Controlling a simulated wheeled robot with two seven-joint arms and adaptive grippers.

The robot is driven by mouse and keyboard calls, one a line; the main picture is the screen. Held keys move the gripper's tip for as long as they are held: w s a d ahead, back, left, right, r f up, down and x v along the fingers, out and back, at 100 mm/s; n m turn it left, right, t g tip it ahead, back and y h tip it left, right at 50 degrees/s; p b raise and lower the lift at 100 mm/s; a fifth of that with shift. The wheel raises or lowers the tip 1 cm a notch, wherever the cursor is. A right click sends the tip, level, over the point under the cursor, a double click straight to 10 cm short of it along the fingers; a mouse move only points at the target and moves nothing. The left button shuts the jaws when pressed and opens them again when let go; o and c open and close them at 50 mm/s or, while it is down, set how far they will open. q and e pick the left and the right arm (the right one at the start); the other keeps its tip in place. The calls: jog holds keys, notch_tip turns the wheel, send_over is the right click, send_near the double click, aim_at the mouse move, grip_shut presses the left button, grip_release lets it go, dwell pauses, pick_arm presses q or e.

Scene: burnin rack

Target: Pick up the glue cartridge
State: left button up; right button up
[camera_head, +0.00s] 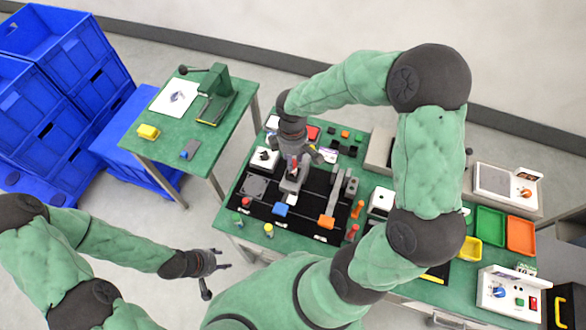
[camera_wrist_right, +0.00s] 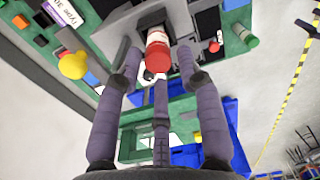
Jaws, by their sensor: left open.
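A red-ended cylinder with a white band (camera_wrist_right: 157,50), which looks like the glue cartridge, stands in a grey holder in the right wrist view. In the head view it shows as a small red and white piece (camera_head: 294,170) under my right gripper (camera_head: 298,162). The fingers of my right gripper (camera_wrist_right: 160,72) are spread around the cylinder in the wrist view, with gaps at both sides; contact at the third finger cannot be told. My left gripper (camera_head: 217,260) is open and empty, off the table's left front corner.
The green worktable (camera_head: 240,239) carries a black mat with blue and orange blocks (camera_head: 327,222) and several small bottles along its front edge. Green (camera_head: 490,226) and orange trays stand at right. A second green table (camera_head: 150,117) and blue crates (camera_head: 60,60) stand at left.

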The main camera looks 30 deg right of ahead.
jog(key=shift+f, duration=1.35)
grip_shut()
jog(key=shift+r, duration=0.1)
